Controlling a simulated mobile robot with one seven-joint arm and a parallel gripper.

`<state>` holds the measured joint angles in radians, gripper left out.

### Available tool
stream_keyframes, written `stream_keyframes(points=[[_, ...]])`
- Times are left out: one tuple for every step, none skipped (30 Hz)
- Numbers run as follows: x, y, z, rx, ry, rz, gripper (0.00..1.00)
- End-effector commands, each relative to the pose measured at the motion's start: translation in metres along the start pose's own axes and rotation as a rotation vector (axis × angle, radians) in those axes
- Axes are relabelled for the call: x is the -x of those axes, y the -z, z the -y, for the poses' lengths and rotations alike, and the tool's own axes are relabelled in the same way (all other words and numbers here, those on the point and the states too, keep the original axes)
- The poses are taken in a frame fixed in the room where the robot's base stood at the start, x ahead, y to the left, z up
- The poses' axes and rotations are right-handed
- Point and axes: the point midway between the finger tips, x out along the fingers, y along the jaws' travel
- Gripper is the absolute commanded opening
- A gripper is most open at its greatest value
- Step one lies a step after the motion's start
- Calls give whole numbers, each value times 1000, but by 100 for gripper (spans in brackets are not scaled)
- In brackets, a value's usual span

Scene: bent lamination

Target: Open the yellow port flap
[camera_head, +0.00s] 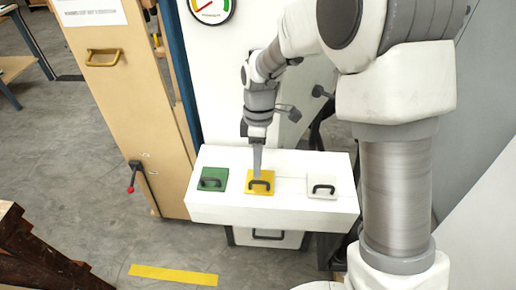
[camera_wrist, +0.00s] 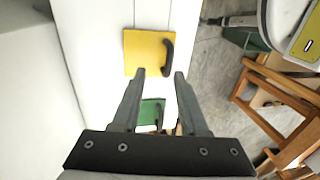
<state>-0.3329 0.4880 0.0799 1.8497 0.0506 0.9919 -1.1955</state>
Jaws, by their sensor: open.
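The yellow port flap (camera_head: 260,187) is a square plate with a black handle, in the middle of a white box top between two other flaps. It looks closed. In the wrist view the yellow flap (camera_wrist: 142,55) lies ahead of the fingertips, with its black handle (camera_wrist: 168,53) on its right side. My gripper (camera_head: 257,172) is over the flap, pointing down close to the handle. In the wrist view my gripper (camera_wrist: 160,73) has its two fingers apart and nothing between them. Whether a fingertip touches the flap or handle, I cannot tell.
A green flap (camera_head: 213,179) is left of the yellow one and a white flap (camera_head: 322,186) is right of it, both with black handles. The white box (camera_head: 270,212) stands beside a wooden cabinet (camera_head: 115,90). A gauge (camera_head: 212,8) is on the wall behind.

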Motion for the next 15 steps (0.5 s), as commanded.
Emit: stream_keyframes(points=[[4, 0, 0, 0, -3, -1, 44], [8, 0, 0, 0, -3, -1, 44], [13, 0, 0, 0, -3, -2, 44], [18, 0, -1, 0, -4, -2, 44], [24, 0, -1, 0, -5, -2, 44], [32, 0, 0, -1, -5, -2, 44], [39, 0, -1, -1, -6, -3, 44], [47, 0, -1, -1, -6, -3, 44], [57, 0, -1, -1, -5, -2, 44], [64, 0, -1, -1, -7, -2, 44], [72, 0, -1, -1, -5, -2, 44], [82, 0, -1, 0, -6, -2, 44], [90, 0, -1, 0, -6, -2, 44], [97, 0, -1, 0, -5, -2, 44], [107, 0, -1, 0, -5, -2, 44]])
